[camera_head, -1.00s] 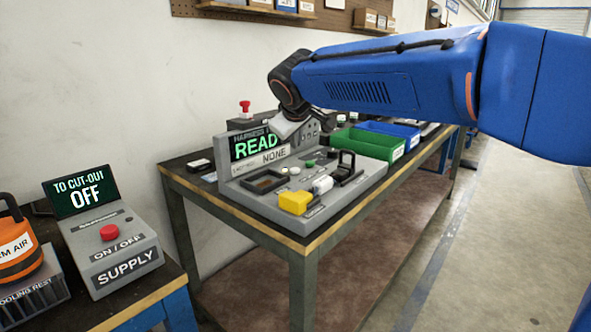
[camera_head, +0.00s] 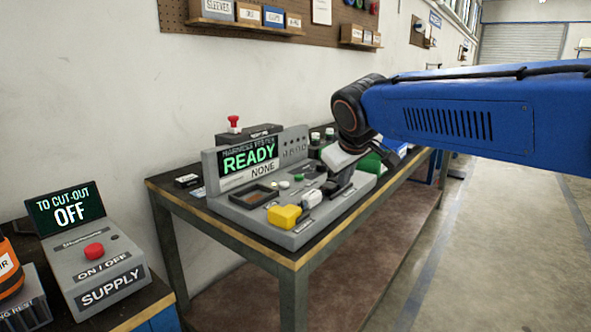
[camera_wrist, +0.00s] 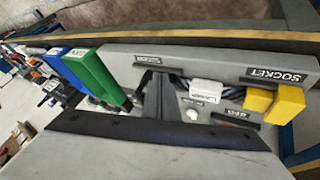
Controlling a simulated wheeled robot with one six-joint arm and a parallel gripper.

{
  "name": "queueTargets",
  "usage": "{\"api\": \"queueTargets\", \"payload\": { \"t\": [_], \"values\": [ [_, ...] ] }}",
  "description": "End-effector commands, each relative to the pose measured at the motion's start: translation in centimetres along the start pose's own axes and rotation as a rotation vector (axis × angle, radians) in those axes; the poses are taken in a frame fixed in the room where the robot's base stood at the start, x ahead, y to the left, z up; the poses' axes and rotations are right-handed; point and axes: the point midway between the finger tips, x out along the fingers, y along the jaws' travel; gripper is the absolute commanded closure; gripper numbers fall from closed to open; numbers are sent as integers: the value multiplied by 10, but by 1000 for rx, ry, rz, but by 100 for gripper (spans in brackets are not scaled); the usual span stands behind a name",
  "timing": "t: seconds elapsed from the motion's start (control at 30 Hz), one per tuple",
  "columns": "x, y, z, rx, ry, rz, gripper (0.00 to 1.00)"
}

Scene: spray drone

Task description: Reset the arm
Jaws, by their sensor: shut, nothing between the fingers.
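My blue arm reaches in from the right in the head view. My gripper (camera_head: 345,178) hangs from its dark wrist, over or in front of the right end of the grey harness tester (camera_head: 232,205). It is shut and empty. In the wrist view its dark fingers (camera_wrist: 157,97) point at the tester panel (camera_wrist: 205,62); whether they touch it I cannot tell. The tester's screen (camera_head: 250,157) reads READY, with NONE below. A yellow socket block (camera_head: 285,216) and a white connector (camera_head: 311,198) sit on the panel. My gripper partly hides the panel's right side.
A grey supply box (camera_head: 98,270) with a red button and a screen reading OFF stands at the left. Green (camera_wrist: 98,75) and blue (camera_wrist: 68,65) bins lie beside the tester. A shelf (camera_head: 235,25) hangs on the wall. The floor aisle at right is clear.

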Motion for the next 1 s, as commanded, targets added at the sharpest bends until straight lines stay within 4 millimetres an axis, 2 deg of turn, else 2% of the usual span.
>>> {"api": "queueTargets", "payload": {
  "t": [0.03, 0.27, 0.47, 0.6, 0.7, 0.8, 0.9, 1.0],
  "values": [
    [-4, 8, 27, 36, -18, -1, 100],
    [-16, 15, 139, 189, -95, -27, 100],
    [-23, 2, 232, 326, -152, -49, 100],
    [-26, -16, 294, 423, -188, -65, 100],
    [-26, -32, 332, 489, -210, -77, 100],
    [-25, -47, 362, 542, -225, -86, 100],
    [-23, -58, 382, 579, -235, -93, 100],
    [-22, -65, 392, 598, -240, -97, 100]
  ]
}}
